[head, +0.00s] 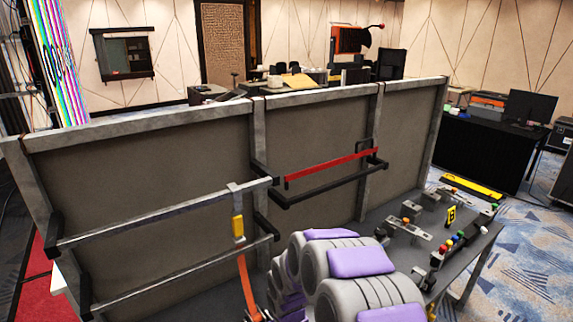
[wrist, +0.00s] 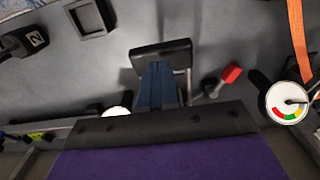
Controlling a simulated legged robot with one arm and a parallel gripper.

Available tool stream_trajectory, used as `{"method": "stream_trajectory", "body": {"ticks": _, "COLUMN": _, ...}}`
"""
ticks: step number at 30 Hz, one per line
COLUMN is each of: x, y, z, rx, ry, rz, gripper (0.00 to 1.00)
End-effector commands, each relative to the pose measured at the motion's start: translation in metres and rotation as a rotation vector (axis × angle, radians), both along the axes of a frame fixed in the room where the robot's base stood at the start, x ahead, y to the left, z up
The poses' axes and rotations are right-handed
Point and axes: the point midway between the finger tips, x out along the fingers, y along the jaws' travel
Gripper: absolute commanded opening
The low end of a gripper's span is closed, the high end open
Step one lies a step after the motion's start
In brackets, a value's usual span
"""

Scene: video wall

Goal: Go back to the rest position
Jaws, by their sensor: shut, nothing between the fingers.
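My arm (head: 345,265), grey with purple caps, rises at the bottom middle of the head view in front of the grey panel wall (head: 140,165). My gripper does not show clearly there. In the wrist view my gripper (wrist: 158,72) appears as two dark blue fingers, side by side and shut, with nothing between them. Beyond the fingertips is a black rectangular block (wrist: 162,50) on the grey surface. I cannot tell whether they touch.
The panel carries metal rails (head: 165,218), a red bar (head: 330,167) and an orange strap (head: 248,285). At right is a bench with coloured buttons (head: 450,245). The wrist view shows a round gauge (wrist: 285,102) and a red-tipped lever (wrist: 230,74). Blue carpet (head: 530,255) lies open at right.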

Motion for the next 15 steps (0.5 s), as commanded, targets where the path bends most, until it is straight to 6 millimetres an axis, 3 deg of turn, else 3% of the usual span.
{"method": "stream_trajectory", "body": {"ticks": 8, "x": -0.045, "y": -0.039, "z": 0.080, "rx": -0.009, "ry": 0.020, "rz": -0.106, "gripper": 0.00}}
{"method": "stream_trajectory", "body": {"ticks": 15, "x": -0.102, "y": -0.073, "z": 0.136, "rx": -0.026, "ry": 0.051, "rz": -0.212, "gripper": 0.00}}
